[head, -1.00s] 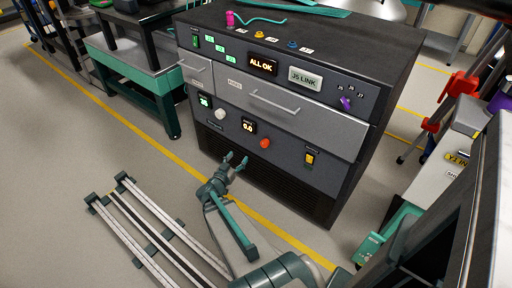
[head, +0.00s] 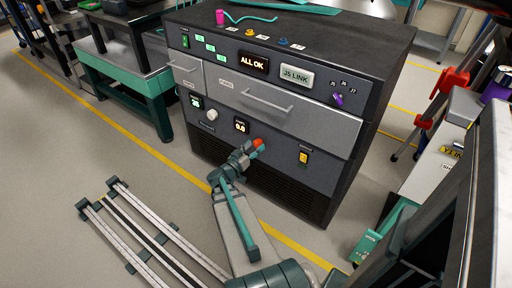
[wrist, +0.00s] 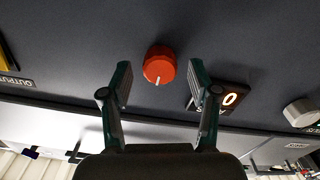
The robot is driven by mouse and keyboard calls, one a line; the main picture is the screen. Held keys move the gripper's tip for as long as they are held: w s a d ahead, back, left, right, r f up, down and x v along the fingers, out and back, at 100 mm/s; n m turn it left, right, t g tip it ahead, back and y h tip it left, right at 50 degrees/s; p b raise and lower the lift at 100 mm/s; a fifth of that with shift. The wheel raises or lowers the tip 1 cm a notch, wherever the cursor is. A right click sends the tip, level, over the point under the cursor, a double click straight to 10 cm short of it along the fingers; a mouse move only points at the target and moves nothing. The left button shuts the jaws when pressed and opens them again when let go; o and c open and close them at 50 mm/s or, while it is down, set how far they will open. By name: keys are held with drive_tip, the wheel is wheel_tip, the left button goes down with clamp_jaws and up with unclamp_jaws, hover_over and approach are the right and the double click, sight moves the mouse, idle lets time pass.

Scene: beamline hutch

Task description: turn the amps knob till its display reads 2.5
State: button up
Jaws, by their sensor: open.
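The round red-orange knob (head: 259,144) is on the lower front panel of the dark cabinet, right of a small lit display (head: 241,126) reading 0.0. I cannot read their label. In the wrist view the knob (wrist: 159,65) shows a white pointer mark, and the display (wrist: 229,99) is partly hidden behind a finger, with only a 0 clear. My gripper (head: 248,149) is at the panel in front of the knob. In the wrist view my gripper (wrist: 160,77) is open, its fingers spread either side of the knob with gaps, not visibly touching it.
A white knob (head: 212,114) and a green-lit display (head: 196,103) are to the left. A yellow switch (head: 303,158) is to the right. A drawer with a bar handle (head: 267,101) is above. Open floor lies in front of the cabinet.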

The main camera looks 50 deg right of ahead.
drive_tip(key=shift+d, duration=0.8)
drive_tip(key=c, duration=1.2)
drive_tip(key=shift+o, duration=0.2)
